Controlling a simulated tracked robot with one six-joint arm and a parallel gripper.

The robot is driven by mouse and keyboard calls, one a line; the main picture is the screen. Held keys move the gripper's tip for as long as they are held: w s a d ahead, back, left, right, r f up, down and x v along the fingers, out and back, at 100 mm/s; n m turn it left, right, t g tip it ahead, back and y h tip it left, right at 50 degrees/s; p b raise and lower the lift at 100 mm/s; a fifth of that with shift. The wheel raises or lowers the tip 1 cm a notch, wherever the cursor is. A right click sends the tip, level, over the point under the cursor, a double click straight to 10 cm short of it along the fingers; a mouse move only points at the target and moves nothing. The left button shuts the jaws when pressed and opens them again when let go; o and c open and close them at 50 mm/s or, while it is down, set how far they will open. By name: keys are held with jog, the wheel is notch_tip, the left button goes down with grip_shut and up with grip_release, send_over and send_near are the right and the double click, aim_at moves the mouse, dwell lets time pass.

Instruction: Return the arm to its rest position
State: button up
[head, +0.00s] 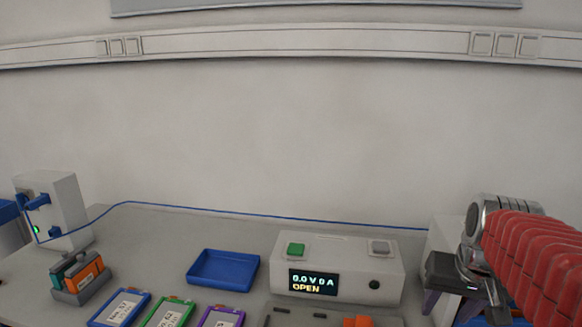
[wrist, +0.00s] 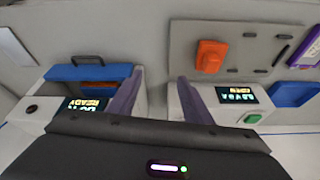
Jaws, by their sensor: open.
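My gripper (head: 450,306) is at the right of the head view, fingers pointing down, beside the white box with the "OPEN" display. My red-covered arm reaches in from the right edge. In the wrist view the two purple-grey fingers of my gripper (wrist: 160,98) stand apart with nothing between them. The white box (head: 390,282) reads 0.0 V 0 A OPEN; it also shows upside down in the wrist view (wrist: 185,100). A second white device (wrist: 42,108) with a READY display is at the wrist view's left.
A blue handled lid or case (wrist: 75,72) sits by the READY device. A grey plate (wrist: 190,50) bears an orange part (wrist: 210,57). A blue tray (head: 222,284), blue, green and purple labelled trays, and a rack (head: 82,293) with orange stand left. A blue cable runs along the back.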

jog(key=s+a+f+n, duration=0.2)
jog(key=s+a, duration=0.3)
jog(key=a, duration=0.2)
jog(key=s+a+f+n+t+y, duration=0.1)
jog(key=s+a+n, duration=0.1)
jog(key=s+a, duration=0.3)
jog(key=a, duration=0.2)
jog(key=shift+s+a+f+t, duration=0.2)
jog(key=shift+a+f+t, duration=0.1)
jog(key=shift+a+f, duration=0.05)
jog(key=shift+c, duration=0.7)
dwell(2.3)
